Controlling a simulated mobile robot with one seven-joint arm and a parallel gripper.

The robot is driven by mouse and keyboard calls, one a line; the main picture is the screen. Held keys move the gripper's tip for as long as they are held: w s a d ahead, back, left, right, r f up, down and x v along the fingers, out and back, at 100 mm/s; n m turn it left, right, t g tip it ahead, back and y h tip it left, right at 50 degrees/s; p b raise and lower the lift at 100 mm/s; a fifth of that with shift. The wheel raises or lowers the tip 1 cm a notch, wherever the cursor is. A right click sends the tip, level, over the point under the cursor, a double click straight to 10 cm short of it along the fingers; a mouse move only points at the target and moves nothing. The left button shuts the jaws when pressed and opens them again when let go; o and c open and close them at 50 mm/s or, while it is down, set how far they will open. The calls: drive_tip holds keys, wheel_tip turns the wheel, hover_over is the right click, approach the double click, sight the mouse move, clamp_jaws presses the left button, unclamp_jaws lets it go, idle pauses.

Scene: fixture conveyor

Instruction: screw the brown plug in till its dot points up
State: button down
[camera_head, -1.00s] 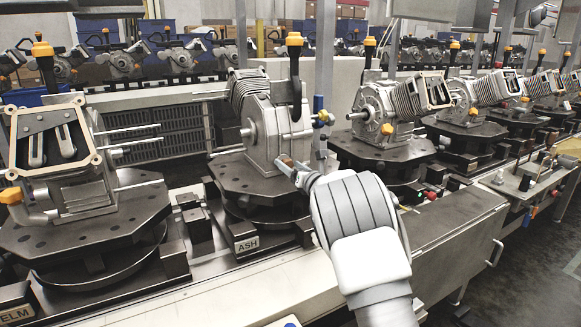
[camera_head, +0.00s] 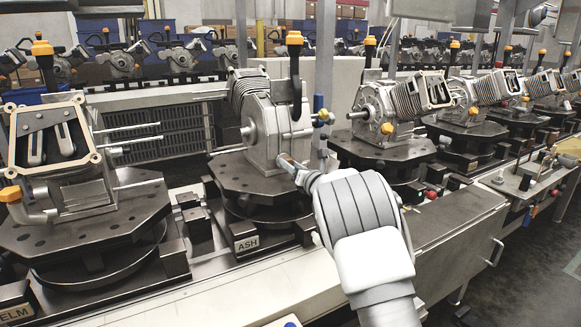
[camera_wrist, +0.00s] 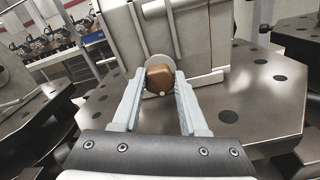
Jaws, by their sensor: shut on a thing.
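The brown plug (camera_wrist: 157,79) sits at the round boss on the grey engine block (camera_wrist: 196,40), its end face towards the wrist camera. A small pale dot (camera_wrist: 162,94) shows at the plug's lower edge in the wrist view. My gripper (camera_wrist: 158,82) is shut on the plug, one finger on each side. In the head view my gripper (camera_head: 288,164) reaches the lower front of the engine block (camera_head: 274,130), which stands on the plate marked ASH. The plug is mostly hidden there by the fingers. How deep its thread sits cannot be told.
The dark fixture plate (camera_head: 232,178) lies under the block. Another engine on its fixture (camera_head: 75,200) stands at the left, and several more (camera_head: 385,115) line the conveyor to the right. A blue-topped post (camera_head: 319,112) stands close to the block's right side.

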drive_tip(key=m+b, duration=0.1)
drive_tip(key=m, duration=0.3)
drive_tip(key=shift+d+f+b, duration=0.1)
drive_tip(key=shift+b, duration=0.2)
drive_tip(key=m, duration=1)
drive_tip(key=m+p, duration=0.2)
drive_tip(key=m, duration=0.3)
drive_tip(key=shift+f, duration=0.1)
drive_tip(key=m+p, duration=0.1)
drive_tip(key=m, duration=0.4)
drive_tip(key=m+p, duration=0.1)
drive_tip(key=m, duration=0.2)
drive_tip(key=shift+m+p, duration=0.3)
drive_tip(key=shift+p, duration=0.1)
drive_tip(key=m+p, duration=0.1)
drive_tip(key=m, duration=0.3)
drive_tip(key=shift+f+m+p, duration=0.1)
drive_tip(key=shift+m+p, duration=0.55)
drive_tip(key=shift+m, duration=1.15)
